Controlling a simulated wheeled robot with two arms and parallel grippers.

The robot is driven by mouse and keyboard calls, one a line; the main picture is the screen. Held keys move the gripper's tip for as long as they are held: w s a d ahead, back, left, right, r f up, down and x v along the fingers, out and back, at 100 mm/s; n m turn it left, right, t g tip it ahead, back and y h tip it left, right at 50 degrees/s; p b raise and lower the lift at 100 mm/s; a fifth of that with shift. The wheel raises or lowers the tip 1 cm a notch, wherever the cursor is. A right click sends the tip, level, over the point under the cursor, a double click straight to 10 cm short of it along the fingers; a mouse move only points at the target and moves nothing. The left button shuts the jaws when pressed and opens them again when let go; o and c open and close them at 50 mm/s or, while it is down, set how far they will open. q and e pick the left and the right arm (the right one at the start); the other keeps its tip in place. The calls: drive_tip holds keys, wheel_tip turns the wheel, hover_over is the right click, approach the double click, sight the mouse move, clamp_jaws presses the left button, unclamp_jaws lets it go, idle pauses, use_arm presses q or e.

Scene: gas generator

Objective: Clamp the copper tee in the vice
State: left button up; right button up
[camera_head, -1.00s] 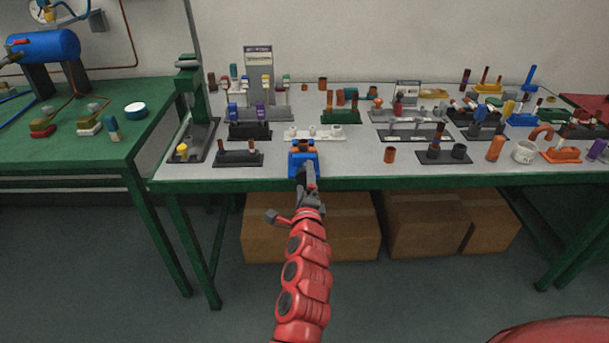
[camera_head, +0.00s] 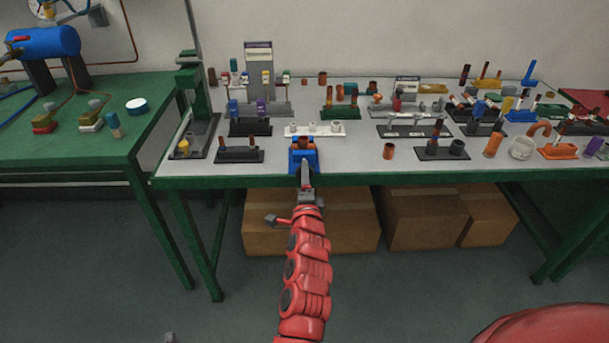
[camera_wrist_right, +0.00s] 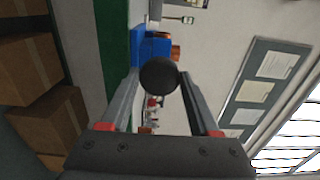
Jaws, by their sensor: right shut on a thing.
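The blue vice (camera_head: 303,160) stands at the front edge of the middle table. The copper tee (camera_head: 304,142) sits upright at the top of the vice, between its jaws; I cannot tell how tightly they hold it. My right gripper (camera_head: 306,172) is at the front of the vice. In the right wrist view, my right gripper (camera_wrist_right: 160,76) is shut on a dark round vice handle (camera_wrist_right: 159,76). That handle partly covers the blue vice (camera_wrist_right: 150,47), and a bit of copper shows beside it. My left gripper is not clearly in view.
Racks with fittings fill the table behind the vice, including a white rack (camera_head: 315,129) close behind it. A loose copper piece (camera_head: 388,151) stands to the right. Cardboard boxes (camera_head: 350,225) lie under the table. The tabletop immediately beside the vice is clear.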

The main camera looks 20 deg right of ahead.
drive_tip(key=shift+f+m, duration=0.1)
drive_tip(key=shift+m, duration=0.2)
drive_tip(key=shift+c, duration=0.3)
drive_tip(key=shift+m+b, duration=0.7)
drive_tip(key=shift+m, duration=0.4)
